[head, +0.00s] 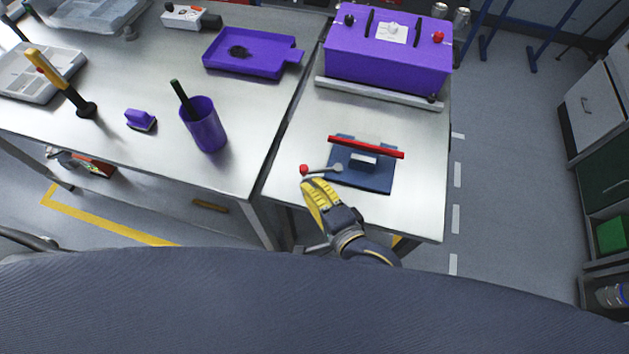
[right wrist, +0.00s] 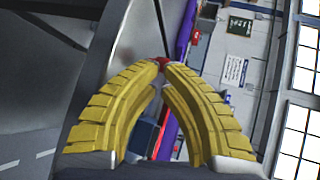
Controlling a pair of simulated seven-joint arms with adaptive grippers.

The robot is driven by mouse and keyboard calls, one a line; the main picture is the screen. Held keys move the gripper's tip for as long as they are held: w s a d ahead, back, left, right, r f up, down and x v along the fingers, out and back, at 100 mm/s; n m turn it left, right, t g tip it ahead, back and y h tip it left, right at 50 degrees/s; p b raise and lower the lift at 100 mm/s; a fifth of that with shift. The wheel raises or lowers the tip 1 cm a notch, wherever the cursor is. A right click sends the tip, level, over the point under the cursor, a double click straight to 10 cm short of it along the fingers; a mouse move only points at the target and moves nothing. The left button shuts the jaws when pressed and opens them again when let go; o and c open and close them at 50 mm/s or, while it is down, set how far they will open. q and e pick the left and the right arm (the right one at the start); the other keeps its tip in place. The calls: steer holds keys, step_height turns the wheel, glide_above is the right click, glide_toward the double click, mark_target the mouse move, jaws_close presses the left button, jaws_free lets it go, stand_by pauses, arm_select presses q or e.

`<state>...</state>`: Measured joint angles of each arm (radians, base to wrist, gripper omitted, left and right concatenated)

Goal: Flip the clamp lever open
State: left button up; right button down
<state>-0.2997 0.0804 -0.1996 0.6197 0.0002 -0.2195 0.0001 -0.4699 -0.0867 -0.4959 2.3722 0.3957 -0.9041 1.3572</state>
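The clamp is a dark blue base plate (head: 372,183) with a red bar (head: 365,147) along its far side and a small pale block on it. Its grey lever (head: 323,169) lies low, pointing left, and ends in a red knob (head: 304,169). My right gripper (head: 308,184) has yellow fingers just on the near side of the knob. In the right wrist view the fingertips (right wrist: 161,66) come together, with the red knob (right wrist: 160,60) just beyond them. They look shut; I see no clear grip on the knob. My left gripper is out of view.
A purple box (head: 388,65) stands behind the clamp, beyond a pale rail (head: 380,95). On the left table are a purple cup (head: 205,127), a purple tray (head: 250,66) and a small purple block (head: 140,118). The bench right of the clamp is bare.

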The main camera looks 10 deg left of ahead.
steer(key=shift+v, duration=1.8)
steer(key=shift+a, duration=0.1)
steer(key=s+a+f+n+g+y, duration=0.25)
steer(key=s+a+f, duration=0.2)
steer(key=f, duration=0.45)
steer(key=d+f+n+g+h, duration=0.15)
steer(key=d+f, duration=0.25)
steer(key=f, duration=0.6)
steer(key=d+f+n+h, duration=0.2)
steer(key=d+f, duration=0.1)
steer(key=f, duration=0.7)
steer(key=d+f+n+g+h, duration=0.15)
steer(key=d+f, duration=0.25)
steer(key=f, duration=0.6)
steer(key=s+d+f+n+g+h, duration=0.1)
steer(key=s+d+f+n+h, duration=0.1)
steer(key=s+d+f, duration=0.7)
steer(key=s+d+f+n+g+h, duration=0.25)
steer(key=s+d+f, duration=0.35)
steer(key=f, duration=0.5)
steer(key=s+d+f+n+g+h, duration=0.1)
steer(key=s+d+f+n, duration=0.1)
steer(key=s+d+f, duration=0.2)
steer(key=s+d, duration=0.3)
steer(key=s, duration=0.1)
steer(key=shift+s+f, duration=0.25)
steer(key=shift+s, duration=0.1)
